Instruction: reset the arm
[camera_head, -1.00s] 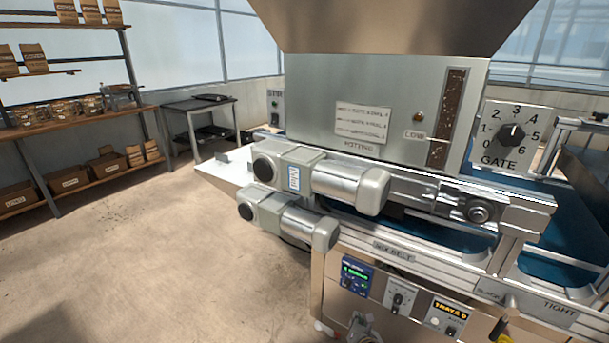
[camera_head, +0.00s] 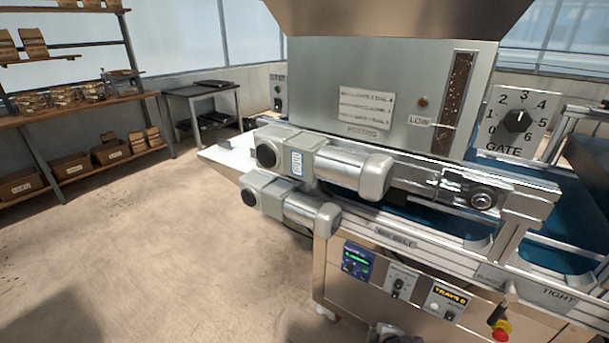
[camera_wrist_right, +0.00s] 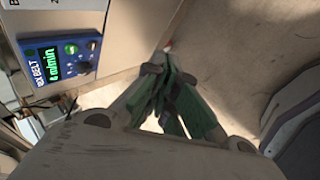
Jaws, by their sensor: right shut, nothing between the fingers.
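My right gripper (camera_head: 388,334) shows only in part at the bottom edge of the head view, in front of the tray seeder's lower panel. In the right wrist view, its green-padded fingers (camera_wrist_right: 170,80) are shut with nothing between them. They point past the belt controller (camera_wrist_right: 68,62), with floor behind them. My left gripper is not in view. The belt controller also shows in the head view (camera_head: 357,262), left of a toggle switch plate (camera_head: 399,284) and the tray counter (camera_head: 446,301).
The seeder's hopper housing (camera_head: 385,95), gate dial (camera_head: 518,121) and grey motors (camera_head: 345,170) stand above the panel. A red stop button (camera_head: 501,334) is at lower right. A shelf (camera_head: 80,108) and dark table (camera_head: 203,92) stand at back left. Floor at left is clear.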

